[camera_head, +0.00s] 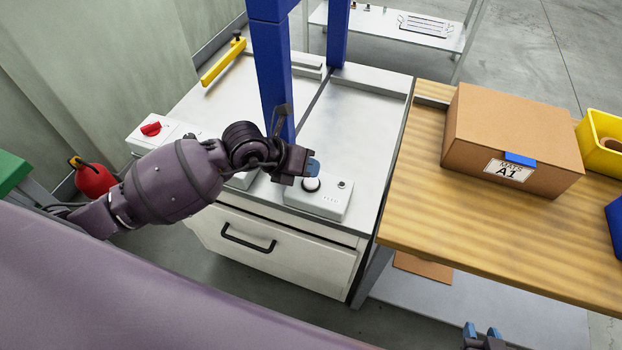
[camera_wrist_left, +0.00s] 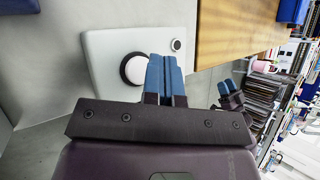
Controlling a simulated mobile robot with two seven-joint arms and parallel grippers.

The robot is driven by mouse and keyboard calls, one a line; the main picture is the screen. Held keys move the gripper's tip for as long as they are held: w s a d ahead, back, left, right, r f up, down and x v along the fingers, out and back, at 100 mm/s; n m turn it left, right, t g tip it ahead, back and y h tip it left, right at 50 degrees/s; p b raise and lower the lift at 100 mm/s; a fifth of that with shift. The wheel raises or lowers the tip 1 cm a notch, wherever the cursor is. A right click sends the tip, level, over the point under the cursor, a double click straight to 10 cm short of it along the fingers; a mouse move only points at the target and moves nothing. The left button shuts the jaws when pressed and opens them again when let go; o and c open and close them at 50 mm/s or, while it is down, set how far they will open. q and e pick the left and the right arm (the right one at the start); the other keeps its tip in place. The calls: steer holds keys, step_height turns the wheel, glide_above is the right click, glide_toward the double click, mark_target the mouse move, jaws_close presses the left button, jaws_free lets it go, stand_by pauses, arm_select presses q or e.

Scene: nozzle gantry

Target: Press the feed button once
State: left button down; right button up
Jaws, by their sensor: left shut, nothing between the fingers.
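The feed button looks to be the large white round cap (camera_head: 311,185) with a dark ring, on a pale control box (camera_head: 328,203) at the bench's front edge. In the left wrist view the white cap (camera_wrist_left: 135,70) shows just left of my fingertips, partly hidden by them. My left gripper (camera_head: 313,167) is shut and empty, close by the cap; I cannot tell whether it touches. Its blue fingers also show in the left wrist view (camera_wrist_left: 165,76). My right gripper (camera_head: 482,332) is at the bottom edge, its blue fingertips apart.
A small dark button (camera_head: 342,184) sits on the same box. A red knob (camera_head: 151,129) is on another box at left. Blue gantry posts (camera_head: 272,75) rise behind my left arm. A wooden table (camera_head: 440,190) with a cardboard box (camera_head: 510,140) stands at right.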

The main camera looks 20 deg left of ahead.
steer(key=shift+s+f, duration=0.1)
steer(key=shift+s, duration=0.1)
steer(key=shift+s+f, duration=0.15)
steer(key=shift+s, duration=0.15)
steer(key=shift+w, duration=0.15)
arm_select(q)
steer(key=shift+f, duration=0.45)
arm_select(e)
steer(key=shift+w+r, duration=0.35)
steer(key=shift+w, duration=0.05)
steer(key=shift+s+f, duration=0.1)
steer(key=shift+s, duration=0.05)
